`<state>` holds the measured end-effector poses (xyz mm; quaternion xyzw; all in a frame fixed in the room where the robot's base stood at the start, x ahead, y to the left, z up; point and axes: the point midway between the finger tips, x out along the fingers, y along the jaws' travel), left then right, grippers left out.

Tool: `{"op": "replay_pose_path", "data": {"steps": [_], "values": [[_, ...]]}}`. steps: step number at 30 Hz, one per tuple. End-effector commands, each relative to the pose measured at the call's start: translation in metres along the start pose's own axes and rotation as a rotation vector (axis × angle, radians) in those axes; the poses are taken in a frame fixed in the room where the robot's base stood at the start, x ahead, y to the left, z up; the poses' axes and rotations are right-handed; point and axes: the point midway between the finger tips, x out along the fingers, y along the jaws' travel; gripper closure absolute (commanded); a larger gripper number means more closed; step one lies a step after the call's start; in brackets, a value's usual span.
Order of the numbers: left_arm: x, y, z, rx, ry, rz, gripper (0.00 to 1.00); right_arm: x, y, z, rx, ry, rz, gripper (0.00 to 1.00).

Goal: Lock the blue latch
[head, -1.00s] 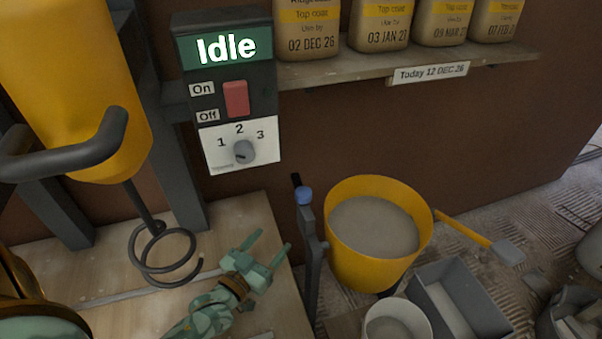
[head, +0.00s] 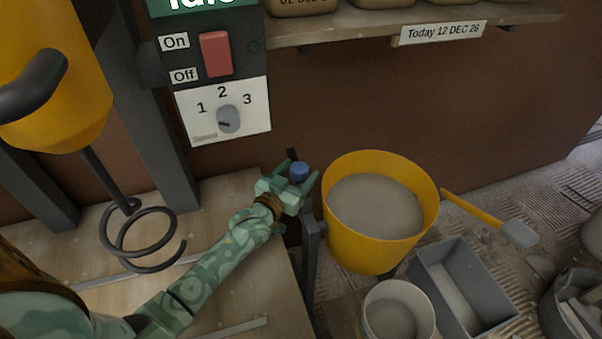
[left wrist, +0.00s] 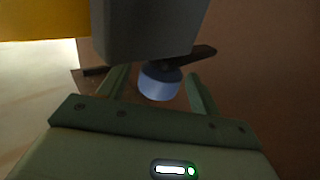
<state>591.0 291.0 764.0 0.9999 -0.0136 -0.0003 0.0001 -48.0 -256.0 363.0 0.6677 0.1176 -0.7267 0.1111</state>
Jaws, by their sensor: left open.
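The blue latch (head: 299,172) is a small blue knob at the top of a dark upright bracket, just left of the yellow bucket (head: 335,245). My left gripper (head: 302,178) is open, with one finger on each side of the blue knob. In the left wrist view the blue knob (left wrist: 159,84) sits between the two open fingers (left wrist: 158,95), in front of a dark bar. I cannot tell whether the fingers touch it. My right gripper is not in view.
The yellow bucket holds grey plaster. A control box with a red switch (head: 216,54) and a dial (head: 229,119) stands above left. A wire whisk (head: 140,240) hangs over the wooden bench at left. A grey tray (head: 425,262) and a white tub (head: 372,300) stand in front.

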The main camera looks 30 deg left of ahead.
Motion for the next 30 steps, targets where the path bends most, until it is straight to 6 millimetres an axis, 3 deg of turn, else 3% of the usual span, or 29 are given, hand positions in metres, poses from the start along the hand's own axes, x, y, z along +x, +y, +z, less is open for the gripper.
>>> {"op": "replay_pose_path", "data": {"steps": [4,12,19,30], "values": [[0.01,0.0,0.001,0.0,-0.002,0.0,0.36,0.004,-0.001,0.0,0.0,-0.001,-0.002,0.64],[0.011,0.0,-0.001,0.0,0.0,0.0,0.36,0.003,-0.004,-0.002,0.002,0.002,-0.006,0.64],[0.011,0.0,-0.001,0.0,0.0,0.0,0.98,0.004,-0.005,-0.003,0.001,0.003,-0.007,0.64],[0.02,-0.003,0.002,0.005,-0.001,0.063,0.98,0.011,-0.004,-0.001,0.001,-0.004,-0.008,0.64]]}}
